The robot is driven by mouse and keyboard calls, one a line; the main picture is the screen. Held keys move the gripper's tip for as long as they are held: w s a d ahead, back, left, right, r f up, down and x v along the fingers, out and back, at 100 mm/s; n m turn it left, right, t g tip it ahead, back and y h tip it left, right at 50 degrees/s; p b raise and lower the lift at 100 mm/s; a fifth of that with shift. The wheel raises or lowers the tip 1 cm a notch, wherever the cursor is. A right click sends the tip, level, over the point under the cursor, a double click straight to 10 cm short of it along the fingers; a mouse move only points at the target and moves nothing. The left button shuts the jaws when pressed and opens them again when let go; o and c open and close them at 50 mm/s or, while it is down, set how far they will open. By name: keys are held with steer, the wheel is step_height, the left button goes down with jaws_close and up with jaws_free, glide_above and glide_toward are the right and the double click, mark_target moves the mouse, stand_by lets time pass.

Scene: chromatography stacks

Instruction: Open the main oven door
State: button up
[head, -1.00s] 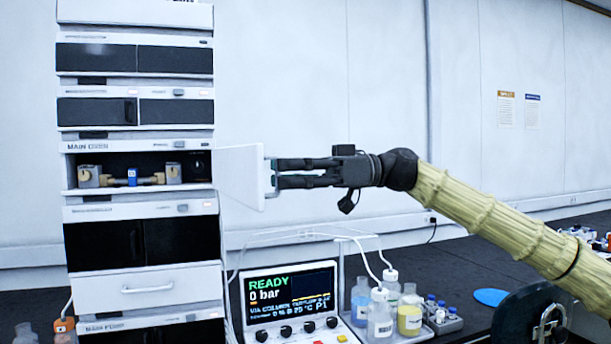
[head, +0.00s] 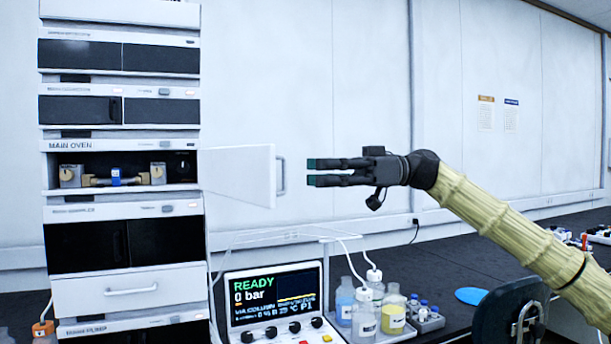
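The main oven (head: 100,145) is a unit in the middle of the stack at left, labelled MAIN OVEN. Its white door (head: 237,175) stands swung out to the right, hinged on the oven's right side. The door's grey handle (head: 282,177) is at its free edge, facing my gripper. Inside the oven, a column with a blue band (head: 116,178) sits between brass-coloured fittings. My gripper (head: 310,173) is to the right of the handle, with a gap between them. Its two dark fingers are a little apart and nothing is between them.
A controller reading READY, 0 bar (head: 277,299) stands on the dark bench right of the stack. Several bottles (head: 365,305) with tubing stand beside it. A dark chair back (head: 508,315) is at lower right. The wall behind my gripper is clear.

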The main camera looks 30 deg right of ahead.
steer(key=shift+v, duration=0.9)
steer(key=shift+s+a+r, duration=0.15)
steer(key=shift+a, duration=0.05)
